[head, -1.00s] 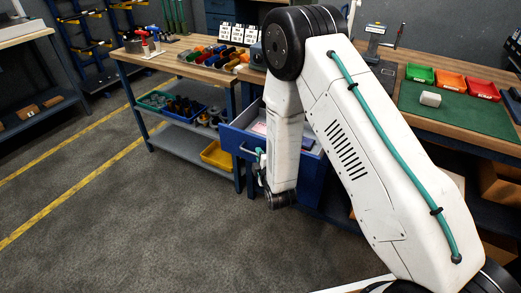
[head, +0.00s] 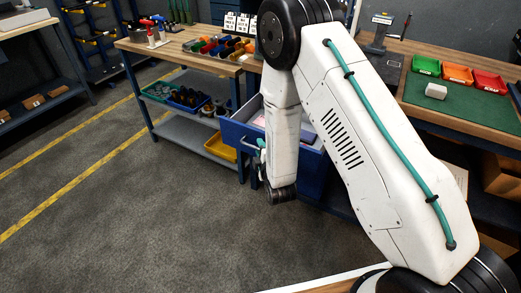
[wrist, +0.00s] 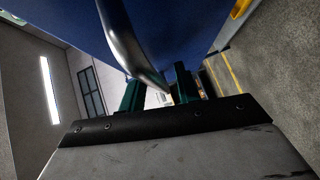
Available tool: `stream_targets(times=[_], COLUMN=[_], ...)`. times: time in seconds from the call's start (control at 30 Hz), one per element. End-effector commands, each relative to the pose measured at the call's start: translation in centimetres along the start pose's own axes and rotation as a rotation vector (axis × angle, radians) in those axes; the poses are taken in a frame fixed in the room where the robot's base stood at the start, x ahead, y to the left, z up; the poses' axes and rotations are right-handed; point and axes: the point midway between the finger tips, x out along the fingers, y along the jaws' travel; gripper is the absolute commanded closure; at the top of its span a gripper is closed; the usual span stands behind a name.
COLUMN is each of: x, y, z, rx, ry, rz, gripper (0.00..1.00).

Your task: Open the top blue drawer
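The top blue drawer (head: 233,134) stands pulled out from the workbench, with pale items inside. Its blue front also fills the top of the wrist view (wrist: 200,25). The curved metal handle (wrist: 125,45) runs down toward the space between my two teal fingers. My gripper (wrist: 160,92) has its fingers apart, with a gap of background showing between the left finger and the handle. In the head view my gripper (head: 261,153) is at the drawer front, partly hidden by my arm. Whether a finger touches the handle cannot be told.
A workbench (head: 200,57) with coloured bins stands left of the drawer, with a yellow bin (head: 220,147) on its lower shelf. A second bench (head: 450,113) with a green mat stands at the right. The floor in front and left is clear.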

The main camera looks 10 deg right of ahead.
Motion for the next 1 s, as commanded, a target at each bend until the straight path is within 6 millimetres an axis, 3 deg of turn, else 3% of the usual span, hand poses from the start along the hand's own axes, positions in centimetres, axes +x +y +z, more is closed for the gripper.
stream_targets(times=[0.17,0.4,0.6,1.0], x=[-0.9,-5.0,-7.4,-7.8], y=[0.0,-0.1,0.0,0.0], z=[0.0,0.0,0.0,0.0], rx=[0.000,-0.001,-0.001,0.000], ry=[0.001,0.001,0.001,0.000], rz=[-0.001,-0.003,-0.001,0.000], gripper=[0.67,0.67,0.67,0.67])
